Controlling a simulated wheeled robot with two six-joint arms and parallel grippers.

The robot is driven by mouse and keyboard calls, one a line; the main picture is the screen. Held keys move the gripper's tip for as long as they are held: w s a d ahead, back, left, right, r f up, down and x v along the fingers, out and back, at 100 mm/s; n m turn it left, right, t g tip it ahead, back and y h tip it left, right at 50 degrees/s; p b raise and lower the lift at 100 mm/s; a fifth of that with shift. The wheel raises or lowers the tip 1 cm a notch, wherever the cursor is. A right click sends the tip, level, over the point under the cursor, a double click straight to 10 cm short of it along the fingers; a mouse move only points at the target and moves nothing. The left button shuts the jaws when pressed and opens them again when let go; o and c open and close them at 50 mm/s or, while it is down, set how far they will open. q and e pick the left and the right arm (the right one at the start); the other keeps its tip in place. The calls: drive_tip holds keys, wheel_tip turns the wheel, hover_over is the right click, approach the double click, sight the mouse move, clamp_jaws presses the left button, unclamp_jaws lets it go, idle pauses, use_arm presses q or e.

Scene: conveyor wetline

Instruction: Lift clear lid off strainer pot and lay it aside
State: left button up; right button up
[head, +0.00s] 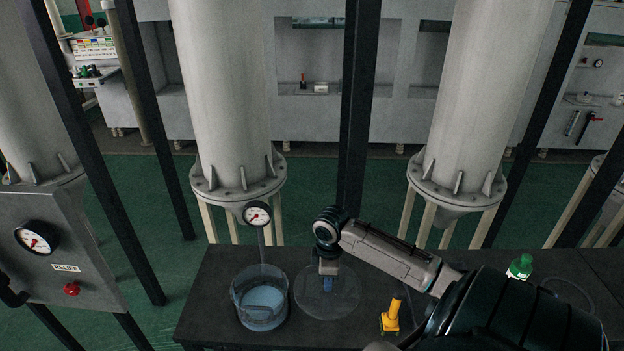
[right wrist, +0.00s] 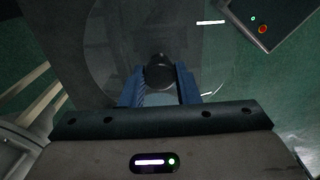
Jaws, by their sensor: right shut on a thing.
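The strainer pot (head: 262,312) is a clear, open-topped vessel on the dark bench, with a pale blue round surface inside. The clear lid (head: 345,303) is a thin round disc to the right of the pot, and it also shows faintly in the right wrist view (right wrist: 105,60). My right gripper (head: 326,284) is over the lid, its blue fingers (right wrist: 160,88) shut on the lid's dark round knob (right wrist: 159,74). I cannot tell whether the lid touches the bench or hangs just above it. My left gripper is not in view.
The dark bench (head: 222,285) holds a yellow object (head: 391,318) right of the lid and a green-topped bottle (head: 520,267) farther right. A pressure gauge (head: 257,214) on a post stands behind the pot. Large grey columns (head: 228,90) rise behind the bench.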

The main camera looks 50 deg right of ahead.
drive_tip(key=shift+s+r+n, duration=0.1)
drive_tip(key=shift+s+n, duration=0.2)
drive_tip(key=shift+r+p, duration=0.15)
drive_tip(key=shift+p, duration=0.3)
wheel_tip(320, 180, down, 11)
drive_tip(key=b, duration=0.5)
drive_tip(key=shift+f+b, duration=0.7)
drive_tip(key=shift+f, duration=0.6)
drive_tip(key=shift+f, duration=0.55)
drive_tip(key=o, duration=1.2)
drive_tip(key=shift+c, duration=0.2)
